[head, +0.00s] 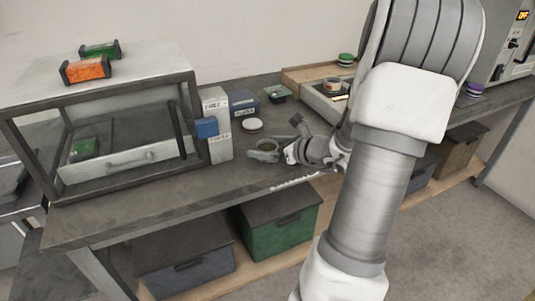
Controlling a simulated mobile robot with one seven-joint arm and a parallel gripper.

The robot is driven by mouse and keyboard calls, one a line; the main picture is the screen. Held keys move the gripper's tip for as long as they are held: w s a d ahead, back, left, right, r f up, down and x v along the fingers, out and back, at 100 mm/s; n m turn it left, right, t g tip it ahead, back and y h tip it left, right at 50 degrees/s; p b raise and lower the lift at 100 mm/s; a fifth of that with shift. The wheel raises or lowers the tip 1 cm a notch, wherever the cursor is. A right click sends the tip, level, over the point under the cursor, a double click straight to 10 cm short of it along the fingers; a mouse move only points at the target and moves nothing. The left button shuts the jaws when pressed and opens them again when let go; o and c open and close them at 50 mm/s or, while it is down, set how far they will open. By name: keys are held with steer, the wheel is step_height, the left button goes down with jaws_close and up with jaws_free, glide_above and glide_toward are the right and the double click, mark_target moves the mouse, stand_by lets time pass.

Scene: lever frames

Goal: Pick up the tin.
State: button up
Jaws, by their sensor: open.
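A small round, grey-green open-topped thing that looks like the tin (267,145) is on the workbench (130,206), left of centre. My gripper (267,151) reaches in from the right, low over the bench. Its jaws are open and close to the tin. One pale finger shows at the tin's near left side. I cannot tell whether the fingers touch the tin or lie around it. Part of the tin is hidden by the gripper.
A white round lid-like disc (252,125) lies just behind the tin. A glass-sided case (190,90) is at left. Bare bench lies in front.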

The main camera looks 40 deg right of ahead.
steer(key=c, duration=1.5)
steer(key=shift+o, duration=0.2)
steer(key=shift+r, duration=0.1)
